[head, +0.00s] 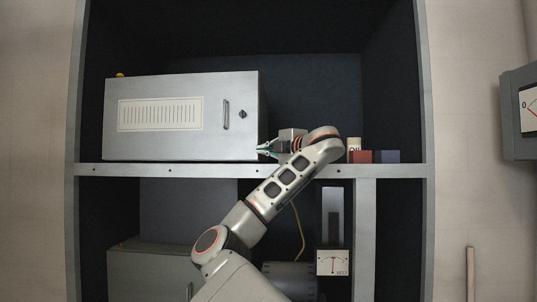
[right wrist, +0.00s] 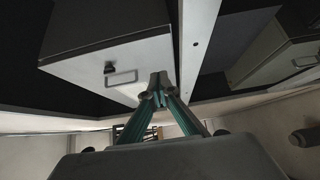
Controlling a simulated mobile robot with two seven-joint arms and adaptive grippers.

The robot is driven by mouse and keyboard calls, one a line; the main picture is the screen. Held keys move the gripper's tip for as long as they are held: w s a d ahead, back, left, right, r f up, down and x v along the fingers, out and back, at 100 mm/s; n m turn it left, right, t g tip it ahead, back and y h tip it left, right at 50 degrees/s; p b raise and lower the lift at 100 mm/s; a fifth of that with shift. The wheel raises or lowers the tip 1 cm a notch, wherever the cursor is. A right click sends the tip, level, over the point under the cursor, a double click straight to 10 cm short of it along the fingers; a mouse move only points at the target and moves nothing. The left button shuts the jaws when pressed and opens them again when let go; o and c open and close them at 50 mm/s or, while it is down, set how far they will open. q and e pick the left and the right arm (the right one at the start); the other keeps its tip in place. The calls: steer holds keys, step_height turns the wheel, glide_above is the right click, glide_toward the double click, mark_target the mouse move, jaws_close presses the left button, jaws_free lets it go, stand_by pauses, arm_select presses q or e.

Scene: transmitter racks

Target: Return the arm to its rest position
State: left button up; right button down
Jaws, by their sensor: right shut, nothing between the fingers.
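My right gripper (head: 264,150) is shut and empty at the lower right corner of the grey metal cabinet (head: 170,138), just above the shelf edge. My right arm reaches up to it from the bottom of the head view. In the right wrist view the shut fingertips (right wrist: 158,78) show in front of the cabinet door (right wrist: 84,70). The cabinet door is closed, with a vertical handle (head: 226,115) and a dark lock knob (head: 242,114). I cannot tell whether the fingertips touch the cabinet. My left gripper is not in view.
The shelf edge (head: 130,170) runs across below the gripper. A red block (head: 362,157) and a blue block (head: 387,156) sit right of my wrist. Below are a gauge (head: 333,263), a yellow cable (head: 300,235) and another cabinet (head: 140,275). A wall gauge box (head: 518,140) hangs at right.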

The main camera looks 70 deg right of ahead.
steer(key=shift+v, duration=1.3)
steer(key=shift+r, duration=0.1)
